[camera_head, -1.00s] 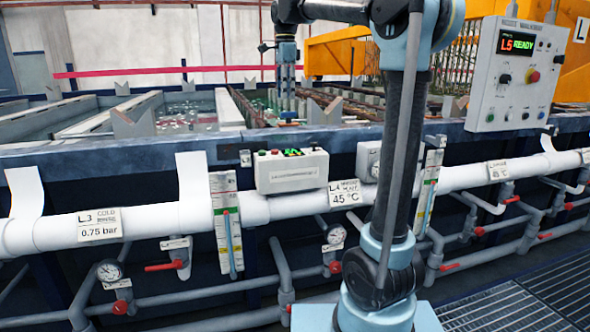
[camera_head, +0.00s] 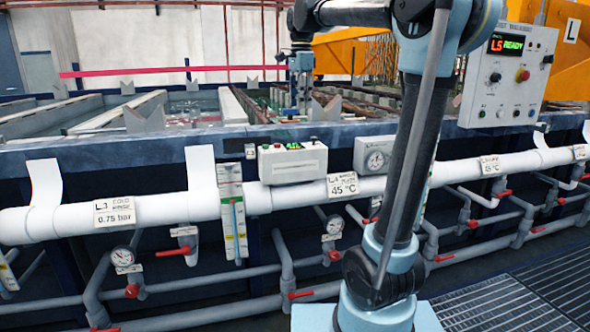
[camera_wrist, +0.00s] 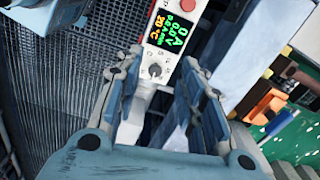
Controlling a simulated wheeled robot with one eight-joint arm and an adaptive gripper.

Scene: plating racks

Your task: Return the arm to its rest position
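My arm stands on its pale blue base at the lower centre right of the head view and reaches up and over toward the tanks. My gripper (camera_head: 301,102) hangs pointing down over the tank rim, small and partly lost against the racks behind. In the wrist view my gripper (camera_wrist: 160,68) shows its two fingers spread apart, with nothing held between them. Beyond the fingers in that view is a white box with a lit display (camera_wrist: 175,30), a red button and a knob.
A tank rim (camera_head: 110,151) runs across the view, with a white pipe (camera_head: 155,207) along its front. A small control box (camera_head: 293,163) sits there. An "L5 READY" panel (camera_head: 507,75) stands at right. Floor grating (camera_head: 500,290) lies bare at lower right.

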